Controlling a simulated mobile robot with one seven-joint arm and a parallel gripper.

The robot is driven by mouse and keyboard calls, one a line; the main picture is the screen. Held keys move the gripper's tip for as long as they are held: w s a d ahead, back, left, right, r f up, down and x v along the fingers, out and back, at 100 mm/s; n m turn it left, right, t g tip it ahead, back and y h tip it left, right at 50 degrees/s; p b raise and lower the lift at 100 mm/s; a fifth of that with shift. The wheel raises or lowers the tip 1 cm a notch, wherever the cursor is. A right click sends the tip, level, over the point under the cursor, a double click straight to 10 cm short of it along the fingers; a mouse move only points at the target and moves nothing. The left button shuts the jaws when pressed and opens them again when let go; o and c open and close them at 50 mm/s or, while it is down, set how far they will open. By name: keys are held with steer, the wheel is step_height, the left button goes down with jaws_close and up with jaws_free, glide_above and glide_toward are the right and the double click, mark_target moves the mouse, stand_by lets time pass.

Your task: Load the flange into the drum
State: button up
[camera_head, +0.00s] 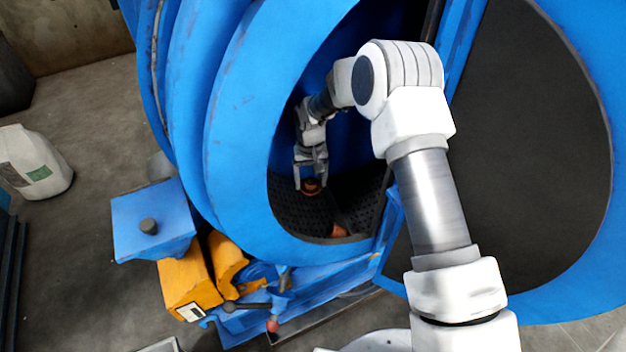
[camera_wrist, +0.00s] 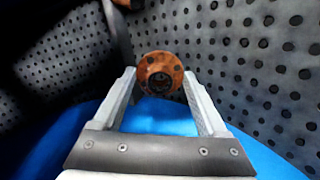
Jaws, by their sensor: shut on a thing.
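The flange (camera_head: 311,188) is a rusty orange-brown ring with bolt holes. I cannot tell whether the flange touches the lining.
The open blue door with a dark panel (camera_head: 530,140) stands right. A blue box (camera_head: 152,218), yellow parts (camera_head: 190,282) and a white container (camera_head: 35,162) are at left.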

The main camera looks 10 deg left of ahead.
steer(key=shift+w, duration=0.1)
steer(key=o, duration=1.5)
steer(key=shift+o, duration=0.2)
step_height(320, 180, up, 8)
steer(key=shift+f+p, duration=0.2)
steer(key=shift+p, duration=0.95)
steer(key=s+d+r+p, duration=0.1)
steer(key=s+d, duration=0.6)
steer(key=s, duration=0.3)
steer(key=s+d+r+p, duration=0.1)
steer(key=s+d+r, duration=0.1)
steer(key=s+d, duration=0.6)
steer(key=s, duration=0.2)
steer(key=shift+s+d, duration=0.3)
steer(key=shift+s, duration=0.1)
steer(key=shift+s, duration=0.1)
